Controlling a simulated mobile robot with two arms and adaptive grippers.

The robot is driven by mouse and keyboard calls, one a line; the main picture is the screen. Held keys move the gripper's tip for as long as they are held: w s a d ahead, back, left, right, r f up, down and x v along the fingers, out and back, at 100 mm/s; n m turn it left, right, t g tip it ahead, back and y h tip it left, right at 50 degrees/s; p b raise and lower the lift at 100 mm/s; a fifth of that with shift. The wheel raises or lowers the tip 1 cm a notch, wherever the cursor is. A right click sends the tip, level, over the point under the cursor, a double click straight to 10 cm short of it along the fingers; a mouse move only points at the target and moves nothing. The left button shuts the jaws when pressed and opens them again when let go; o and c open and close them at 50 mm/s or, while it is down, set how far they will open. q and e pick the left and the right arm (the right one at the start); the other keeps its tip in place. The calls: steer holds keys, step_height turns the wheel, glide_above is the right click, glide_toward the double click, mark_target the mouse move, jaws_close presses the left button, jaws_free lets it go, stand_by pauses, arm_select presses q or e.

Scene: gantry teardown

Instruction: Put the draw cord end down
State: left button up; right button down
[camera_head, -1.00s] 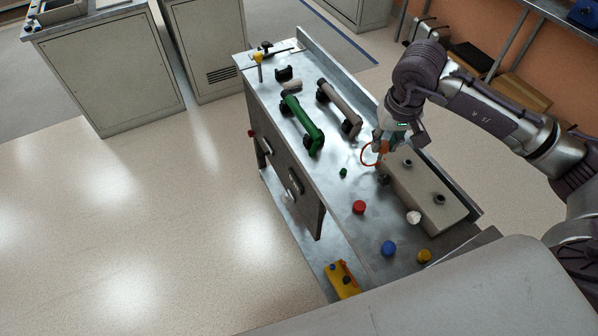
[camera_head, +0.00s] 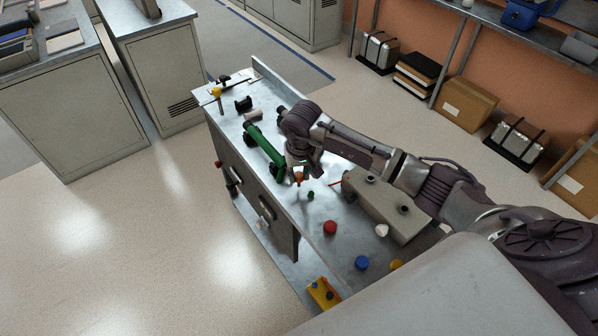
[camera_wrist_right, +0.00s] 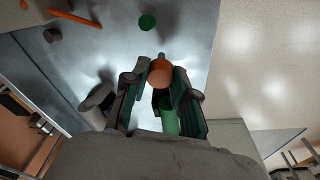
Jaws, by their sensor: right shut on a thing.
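My right gripper (camera_head: 298,170) is shut on the orange draw cord end (camera_head: 299,177), above the bench top beside the green handle (camera_head: 265,148). In the right wrist view the rounded orange end (camera_wrist_right: 160,73) sits between the two fingertips (camera_wrist_right: 160,86), with a green part (camera_wrist_right: 169,117) behind it. An orange stretch of cord (camera_head: 338,183) shows at the left end of the grey box (camera_head: 385,210). Whether the end touches the bench I cannot tell. My left gripper is out of view.
A small green piece (camera_head: 310,195) lies just right of the gripper. Red (camera_head: 330,227), blue (camera_head: 362,262), yellow (camera_head: 396,264) and white (camera_head: 381,230) pieces lie nearer. The metal bench top (camera_head: 301,219) has bare room around them. A raised lip runs along its far side.

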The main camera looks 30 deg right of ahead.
steer(key=shift+f, duration=0.45)
steer(key=shift+f, duration=0.15)
steer(key=shift+f+b, duration=0.1)
steer(key=shift+b, duration=0.2)
steer(key=c, duration=0.9)
jaws_free()
steer(key=shift+r+p, duration=0.25)
steer(key=shift+p, duration=0.05)
steer(key=r+b, duration=0.1)
steer(key=r, duration=0.3)
steer(key=s+r+b, duration=0.1)
steer(key=r, duration=0.3)
steer(key=r+b, duration=0.1)
steer(key=r, duration=0.3)
steer(key=shift+s+a, duration=0.25)
steer(key=shift+s, duration=0.1)
